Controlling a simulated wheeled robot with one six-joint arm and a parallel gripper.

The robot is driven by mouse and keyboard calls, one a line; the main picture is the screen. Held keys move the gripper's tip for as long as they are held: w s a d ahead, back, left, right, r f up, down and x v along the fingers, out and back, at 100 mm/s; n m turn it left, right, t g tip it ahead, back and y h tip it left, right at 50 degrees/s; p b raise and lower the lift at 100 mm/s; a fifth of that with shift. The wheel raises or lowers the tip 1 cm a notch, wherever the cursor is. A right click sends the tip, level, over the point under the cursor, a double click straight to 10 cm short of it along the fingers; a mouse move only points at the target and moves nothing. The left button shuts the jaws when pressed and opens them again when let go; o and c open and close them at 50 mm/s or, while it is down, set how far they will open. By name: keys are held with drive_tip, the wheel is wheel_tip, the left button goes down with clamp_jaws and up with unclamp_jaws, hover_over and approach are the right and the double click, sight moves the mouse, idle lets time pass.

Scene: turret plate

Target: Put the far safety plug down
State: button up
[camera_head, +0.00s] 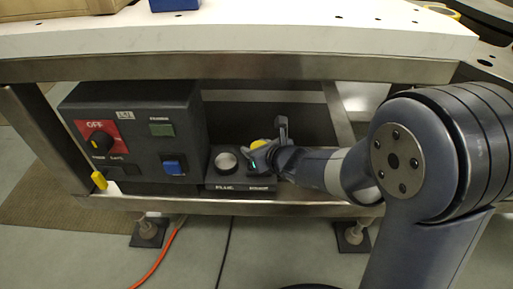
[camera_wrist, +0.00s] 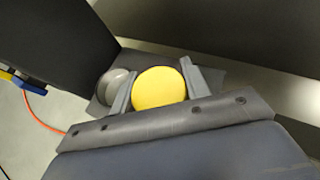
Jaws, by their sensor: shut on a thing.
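A round yellow-topped plug (camera_wrist: 160,88) sits between the two jaws of my gripper (camera_wrist: 154,86) in the wrist view. My gripper is shut on it. In the head view, my gripper (camera_head: 266,155) is over the right part of a low dark labelled holder (camera_head: 238,187), and a bit of the yellow plug (camera_head: 258,144) shows behind the jaws. The plug's lower end is hidden, so I cannot tell whether it touches the holder. A round silver-grey piece (camera_head: 226,161) is at the holder's left part. It shows left of the jaws in the wrist view (camera_wrist: 113,84).
A dark control box (camera_head: 138,135) with an OFF switch (camera_head: 99,142) and a blue button (camera_head: 173,165) stands close left of the holder. The white tabletop (camera_head: 240,38) overhangs above. A metal rail (camera_head: 230,206) runs in front. The shelf behind looks clear.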

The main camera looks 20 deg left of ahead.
drive_tip(key=o, duration=1.1)
drive_tip(key=shift+r, duration=0.15)
drive_tip(key=shift+p+v, duration=2.3)
drive_tip(key=shift+v, duration=3.65)
drive_tip(key=shift+d, duration=0.1)
